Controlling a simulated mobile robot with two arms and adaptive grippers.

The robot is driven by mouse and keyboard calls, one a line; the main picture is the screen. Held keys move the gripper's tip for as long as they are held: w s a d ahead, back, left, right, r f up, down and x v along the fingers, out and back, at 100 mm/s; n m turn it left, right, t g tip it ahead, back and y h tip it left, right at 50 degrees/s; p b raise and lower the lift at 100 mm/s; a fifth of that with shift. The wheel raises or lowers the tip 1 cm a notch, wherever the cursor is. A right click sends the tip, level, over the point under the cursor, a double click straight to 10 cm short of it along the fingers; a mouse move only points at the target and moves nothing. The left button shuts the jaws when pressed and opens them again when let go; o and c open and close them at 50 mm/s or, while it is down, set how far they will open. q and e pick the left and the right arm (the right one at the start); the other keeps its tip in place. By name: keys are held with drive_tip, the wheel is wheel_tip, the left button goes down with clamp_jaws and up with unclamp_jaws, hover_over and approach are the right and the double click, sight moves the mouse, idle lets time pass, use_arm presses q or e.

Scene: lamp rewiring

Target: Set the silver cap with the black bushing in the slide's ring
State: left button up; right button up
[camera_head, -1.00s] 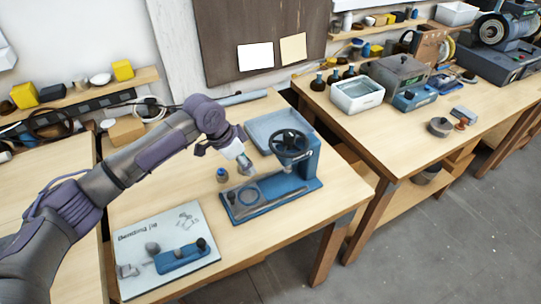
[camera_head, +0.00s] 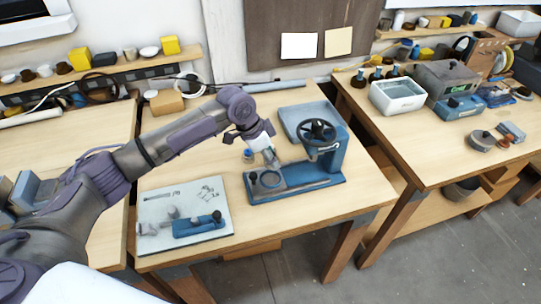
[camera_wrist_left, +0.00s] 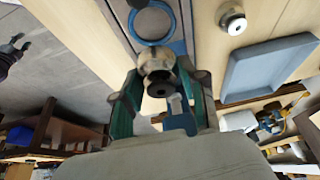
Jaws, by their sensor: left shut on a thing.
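My left gripper (camera_head: 268,158) is shut on the silver cap with the black bushing. In the left wrist view the cap (camera_wrist_left: 156,62) sits between the teal fingers of this gripper (camera_wrist_left: 160,92), the black bushing (camera_wrist_left: 160,85) facing the camera. The slide's blue ring (camera_head: 270,180) is on the blue press base, just below the gripper in the head view. In the left wrist view the ring (camera_wrist_left: 152,22) shows beyond the cap and looks empty. The cap appears apart from the ring; its height above it is hard to tell. A dark shape at the left wrist view's left edge may be my right gripper (camera_wrist_left: 12,52).
The press column with its handwheel (camera_head: 318,131) stands right of the ring. A blue-grey tray (camera_head: 297,117) lies behind. The bending jig board (camera_head: 165,232) lies at the front left. Bare table lies in front of the press.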

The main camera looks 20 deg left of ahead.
sight(275, 178)
use_arm(q)
drive_tip(key=shift+a+f+b, duration=0.1)
drive_tip(key=shift+f+b, duration=0.4)
drive_tip(key=shift+f, duration=0.2)
drive_tip(key=shift+f+b, duration=0.65)
drive_tip(key=shift+b, duration=0.1)
drive_tip(key=shift+f, duration=0.95)
drive_tip(key=shift+f+b, duration=0.35)
drive_tip(key=shift+f, duration=0.6)
use_arm(e)
drive_tip(key=f, duration=0.3)
drive_tip(key=shift+s+a+f, duration=0.15)
drive_tip(key=shift+a+f, duration=0.1)
drive_tip(key=shift+f, duration=0.15)
drive_tip(key=shift+d, duration=0.1)
use_arm(q)
drive_tip(key=shift+f, duration=0.2)
drive_tip(key=o, duration=1.3)
